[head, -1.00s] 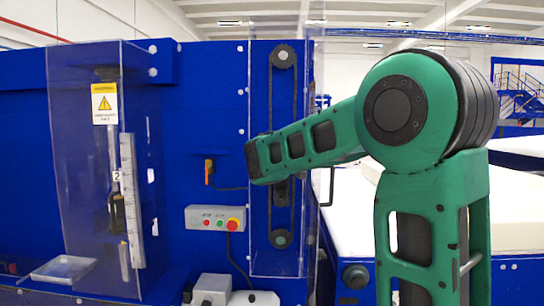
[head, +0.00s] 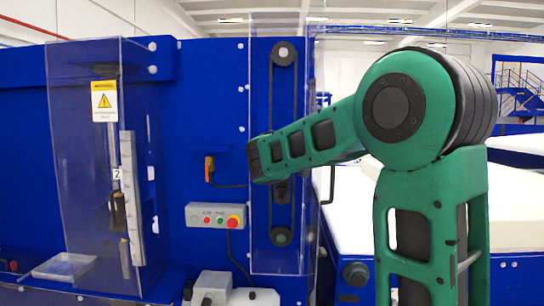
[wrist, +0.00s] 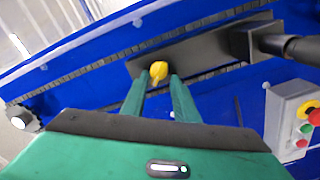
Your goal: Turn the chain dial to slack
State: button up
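A small yellow knob (wrist: 158,70), which looks like the chain dial, sits on a dark grey plate (wrist: 205,50) in the wrist view. Its markings cannot be read. My gripper (wrist: 159,76) has two green fingers, apart, with the fingertips on either side of the knob. Small gaps seem to show between knob and fingers; contact cannot be told. In the head view my green arm reaches toward the clear-covered chain drive (head: 281,235). The gripper and the knob are hidden there.
A grey control box (head: 215,216) with a red button is left of the chain drive; it shows at right in the wrist view (wrist: 292,112). A clear guard (head: 85,190) stands at far left. A dark rod (wrist: 290,45) juts out right of the knob.

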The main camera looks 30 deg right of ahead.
jog(key=shift+a+r, duration=0.15)
jog(key=shift+a, duration=0.1)
jog(key=v, duration=1)
jog(key=shift+s, duration=0.3)
jog(key=shift+a, duration=0.1)
